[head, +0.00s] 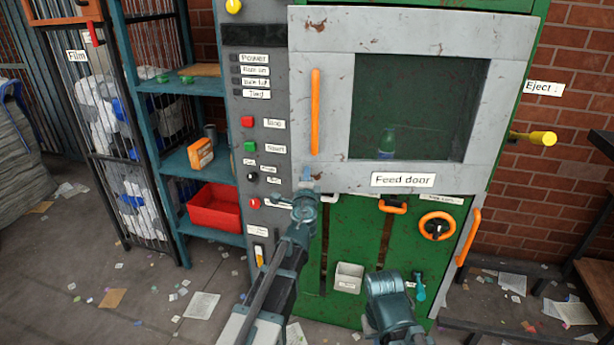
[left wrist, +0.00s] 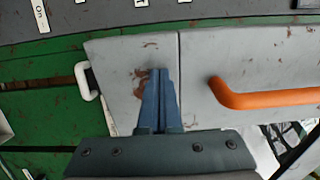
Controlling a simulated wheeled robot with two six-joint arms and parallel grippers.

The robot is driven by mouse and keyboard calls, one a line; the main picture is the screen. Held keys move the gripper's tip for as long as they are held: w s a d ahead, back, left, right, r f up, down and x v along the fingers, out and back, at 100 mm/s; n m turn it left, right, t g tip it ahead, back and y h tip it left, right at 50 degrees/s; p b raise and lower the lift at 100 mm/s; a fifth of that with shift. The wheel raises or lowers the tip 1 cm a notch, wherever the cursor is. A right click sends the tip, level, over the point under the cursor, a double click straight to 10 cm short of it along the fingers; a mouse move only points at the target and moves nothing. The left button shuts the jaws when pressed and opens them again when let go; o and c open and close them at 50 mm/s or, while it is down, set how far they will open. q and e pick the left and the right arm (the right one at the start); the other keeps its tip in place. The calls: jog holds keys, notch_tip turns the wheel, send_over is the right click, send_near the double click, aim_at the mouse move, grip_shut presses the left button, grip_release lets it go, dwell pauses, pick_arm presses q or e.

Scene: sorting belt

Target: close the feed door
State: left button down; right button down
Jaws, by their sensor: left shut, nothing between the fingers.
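The feed door (head: 330,60) is a scuffed light-grey panel with a dark window, a vertical orange handle (head: 315,112) and a "Feed door" label. In the left wrist view the door (left wrist: 235,60) shows its orange handle (left wrist: 265,95), and a thin dark seam separates two grey panels. No wide gap shows along that seam; whether the door is latched I cannot tell. My left gripper (head: 307,174) is shut and empty, below the handle at the door's lower left. Its fingertips (left wrist: 155,75) appear over the left grey panel; contact is unclear.
A button column (head: 264,180) stands left of the door. Below are an orange wheel (head: 437,226) and a small white box (head: 348,277) at the green machine front. A shelf with a red bin (head: 215,207) is at left. Paper scraps litter the floor.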

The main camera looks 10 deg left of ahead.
pick_arm(q)
jog(key=d+x, duration=0.1)
jog(key=x, duration=1.4)
jog(key=shift+w+r, duration=0.4)
jog(key=shift+r, duration=0.05)
pick_arm(e)
jog(key=shift+s+r, duration=0.2)
jog(key=shift+s, duration=0.2)
pick_arm(q)
jog(key=shift+a, duration=0.1)
jog(key=a+v, duration=0.1)
jog(key=v, duration=0.4)
jog(key=a+v, duration=0.1)
jog(key=v, duration=0.4)
jog(key=a+v, duration=0.1)
jog(key=v, duration=0.4)
jog(key=shift+s+a+f, duration=0.1)
jog(key=shift+s+a, duration=0.15)
jog(key=shift+s, duration=0.25)
pick_arm(e)
jog(key=shift+w+a, duration=0.2)
jog(key=shift+a, duration=0.25)
